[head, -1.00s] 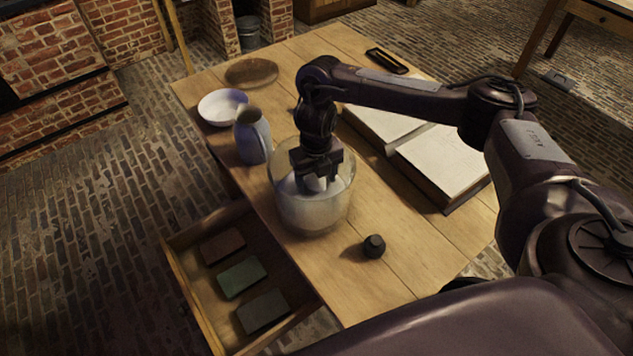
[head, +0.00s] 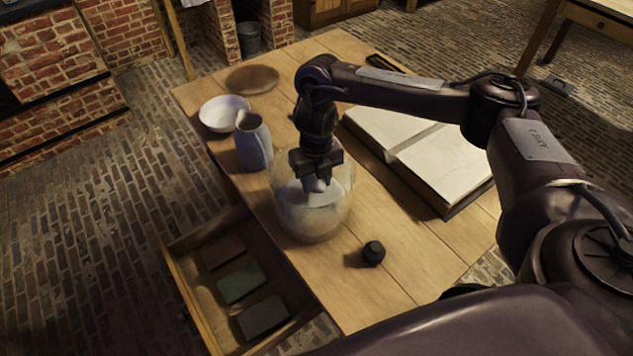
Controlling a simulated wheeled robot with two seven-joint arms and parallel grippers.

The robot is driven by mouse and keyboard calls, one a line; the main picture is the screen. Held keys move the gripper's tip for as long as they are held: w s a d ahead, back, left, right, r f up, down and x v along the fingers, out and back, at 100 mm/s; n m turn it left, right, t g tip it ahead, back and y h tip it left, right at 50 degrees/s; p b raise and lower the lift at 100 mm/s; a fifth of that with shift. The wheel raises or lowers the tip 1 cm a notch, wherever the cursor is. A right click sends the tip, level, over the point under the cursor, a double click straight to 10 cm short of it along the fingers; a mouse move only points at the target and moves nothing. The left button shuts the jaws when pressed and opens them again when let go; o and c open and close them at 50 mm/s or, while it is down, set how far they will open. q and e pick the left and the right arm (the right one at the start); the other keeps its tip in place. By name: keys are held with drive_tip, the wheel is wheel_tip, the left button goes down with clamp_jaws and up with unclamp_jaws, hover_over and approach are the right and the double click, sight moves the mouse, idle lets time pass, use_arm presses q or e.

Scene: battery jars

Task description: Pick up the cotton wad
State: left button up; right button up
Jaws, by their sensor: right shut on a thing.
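A glass jar (head: 312,222) stands on the wooden table near its front left edge, with whitish contents. My right gripper (head: 316,183) points down at the mouth of the jar and is shut on a small white wad, the cotton wad (head: 316,185). The wad shows just below the fingers, against the glass. Whether its lower part touches the contents of the jar I cannot tell. My left gripper is not in view.
A blue-grey jug (head: 252,142) stands close to the left of the jar, with a white bowl (head: 222,113) behind it. A small black stopper (head: 373,253) is at right front. An open book (head: 430,160) lies behind. An open drawer (head: 190,300) holds several blocks.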

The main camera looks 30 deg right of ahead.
sight(316, 180)
wheel_tip(316, 180, up, 18)
drive_tip(key=p, duration=0.4)
drive_tip(key=shift+r, duration=0.1)
drive_tip(key=shift+o, duration=1.4)
drive_tip(key=shift+c, duration=1.1)
drive_tip(key=shift+a, duration=0.1)
